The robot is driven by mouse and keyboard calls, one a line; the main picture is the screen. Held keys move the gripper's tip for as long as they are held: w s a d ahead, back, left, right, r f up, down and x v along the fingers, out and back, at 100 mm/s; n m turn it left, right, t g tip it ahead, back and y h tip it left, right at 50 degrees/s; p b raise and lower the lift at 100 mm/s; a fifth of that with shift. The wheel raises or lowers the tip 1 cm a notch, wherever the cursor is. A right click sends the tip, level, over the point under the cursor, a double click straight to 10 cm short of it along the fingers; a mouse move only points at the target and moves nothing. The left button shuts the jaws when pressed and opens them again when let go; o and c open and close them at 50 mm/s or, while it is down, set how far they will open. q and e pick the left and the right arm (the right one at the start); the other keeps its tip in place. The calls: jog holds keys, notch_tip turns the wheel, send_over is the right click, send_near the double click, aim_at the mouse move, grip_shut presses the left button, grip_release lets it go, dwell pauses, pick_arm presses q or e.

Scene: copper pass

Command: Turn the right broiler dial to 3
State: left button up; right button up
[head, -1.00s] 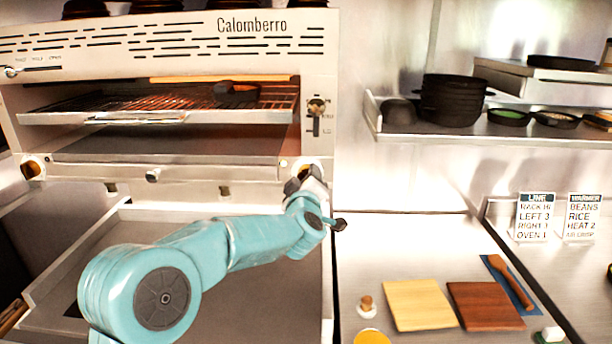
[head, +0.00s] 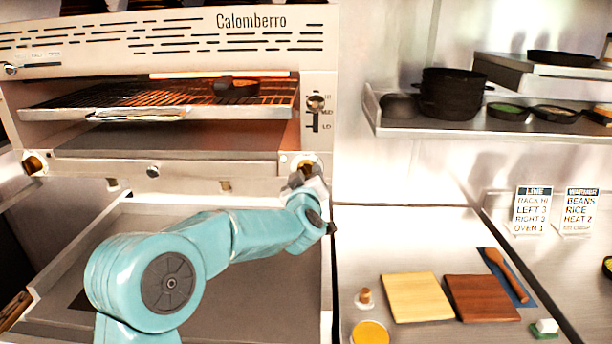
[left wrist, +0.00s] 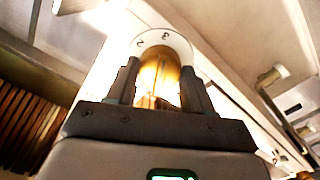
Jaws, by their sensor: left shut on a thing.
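The broiler (head: 180,55), marked Calomberro, fills the left of the head view. Its right dial (head: 307,162) is a brass knob on a pale round plate at the lower right corner of its front. My left gripper (head: 311,176) reaches up to this dial and partly covers it. In the left wrist view my left gripper (left wrist: 160,88) has its two dark fingers shut on the brass knob (left wrist: 158,75). Numerals, seemingly 2 and 3, show on the plate (left wrist: 165,42) beyond it; the pointer's setting cannot be read. My right gripper is not in view.
The broiler's left dial (head: 34,164) sits at its lower left corner. A rack (head: 80,103) holds a dark pan (head: 237,88). An order card (head: 531,211) stands at the right. Two boards (head: 416,299) lie on the counter.

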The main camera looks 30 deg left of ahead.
pick_arm(q)
jog(key=shift+d+f, duration=0.1)
jog(key=shift+f, duration=0.2)
jog(key=o, duration=1)
jog(key=shift+r, duration=0.15)
jog(key=shift+o, duration=0.2)
jog(key=b+v, duration=0.5)
jog(key=v, duration=1.1)
jog(key=shift+s, duration=0.2)
